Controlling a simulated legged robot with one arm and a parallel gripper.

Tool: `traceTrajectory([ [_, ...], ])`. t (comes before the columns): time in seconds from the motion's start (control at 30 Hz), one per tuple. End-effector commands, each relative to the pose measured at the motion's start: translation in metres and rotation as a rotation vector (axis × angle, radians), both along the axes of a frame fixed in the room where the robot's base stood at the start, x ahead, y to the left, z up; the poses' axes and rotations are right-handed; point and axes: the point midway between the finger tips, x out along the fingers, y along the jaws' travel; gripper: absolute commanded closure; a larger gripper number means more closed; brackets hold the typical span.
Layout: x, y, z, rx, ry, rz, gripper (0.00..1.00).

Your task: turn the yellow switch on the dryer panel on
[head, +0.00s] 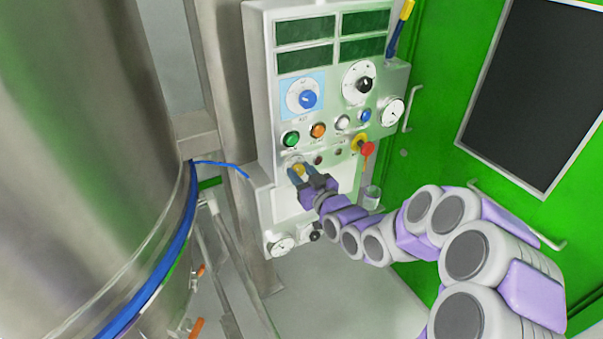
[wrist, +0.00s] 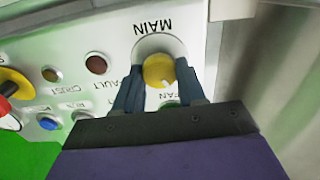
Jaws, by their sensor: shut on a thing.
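The dryer panel (head: 262,62) is a pale upright control box in the middle of the head view. The yellow switch (wrist: 158,70) is a round yellow knob under the label MAIN in the wrist view. It also shows in the head view (head: 299,169), low on the panel's left side. My gripper (wrist: 157,82) has one blue-grey finger on each side of the knob and is shut on it. In the head view my gripper (head: 297,175) reaches the panel from the lower right. The fingers hide parts of the knob's sides, and I cannot tell its exact setting.
Green, orange, white and blue buttons, a blue dial (head: 308,99) and a black dial (head: 365,85) sit above the switch. A red knob on a yellow base (head: 366,148) is to the right. A large steel vessel (head: 85,130) fills the left. Green doors (head: 450,100) stand right.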

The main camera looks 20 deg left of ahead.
Motion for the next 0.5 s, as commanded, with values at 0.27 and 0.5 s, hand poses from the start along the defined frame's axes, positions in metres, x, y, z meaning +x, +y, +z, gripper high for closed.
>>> traceTrajectory([
  [0.27, 0.0003, -0.0008, -0.0010, 0.075, 0.102, -0.001, 0.91],
  [0.5, 0.0007, -0.0013, 0.0006, 0.211, 0.258, -0.002, 0.91],
])
